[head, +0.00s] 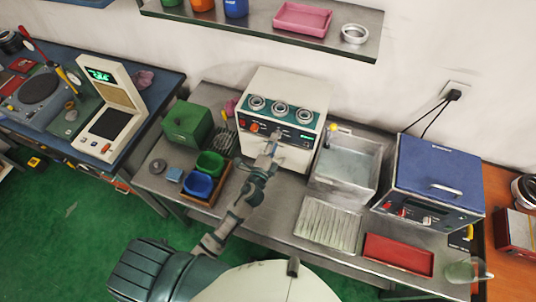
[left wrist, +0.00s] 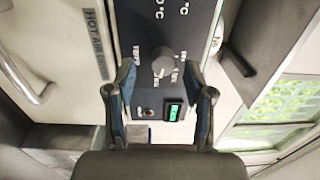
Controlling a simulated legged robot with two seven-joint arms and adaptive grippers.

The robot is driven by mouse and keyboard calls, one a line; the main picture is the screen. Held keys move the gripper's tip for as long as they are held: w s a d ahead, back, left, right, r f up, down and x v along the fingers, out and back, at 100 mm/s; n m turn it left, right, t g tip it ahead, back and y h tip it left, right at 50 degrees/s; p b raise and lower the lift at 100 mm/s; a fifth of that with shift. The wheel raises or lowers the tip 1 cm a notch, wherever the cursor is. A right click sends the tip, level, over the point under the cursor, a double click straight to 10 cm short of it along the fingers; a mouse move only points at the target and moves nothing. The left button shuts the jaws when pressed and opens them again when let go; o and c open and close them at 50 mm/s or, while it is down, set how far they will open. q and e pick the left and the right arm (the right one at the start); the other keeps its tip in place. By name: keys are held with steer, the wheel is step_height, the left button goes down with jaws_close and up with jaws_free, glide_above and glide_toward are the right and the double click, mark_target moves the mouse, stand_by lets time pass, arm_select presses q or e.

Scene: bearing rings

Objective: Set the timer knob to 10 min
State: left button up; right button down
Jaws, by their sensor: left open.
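The timer knob (left wrist: 163,63) is a grey round knob on a dark control panel (left wrist: 166,28) with white markings. Its exact setting is too blurred to read. The panel belongs to the cream hot air dryer (head: 289,89) in the head view, where my left gripper (head: 274,137) is at the front and covers part of the panel. In the left wrist view my left gripper (left wrist: 160,75) is open, with one finger on each side of the knob and gaps visible. My right gripper is not in view.
A metal basin (head: 346,166) and a blue oven (head: 440,170) stand right of the dryer. A green box (head: 187,123) and blue and green bins (head: 199,185) are left. A shelf (head: 250,29) hangs above. A metal handle (left wrist: 38,90) shows in the left wrist view.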

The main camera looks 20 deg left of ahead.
arm_select(q)
steer(key=s, duration=1)
steer(key=shift+a+f, duration=0.2)
steer(key=shift+f, duration=0.05)
steer(key=shift+s+a, duration=0.1)
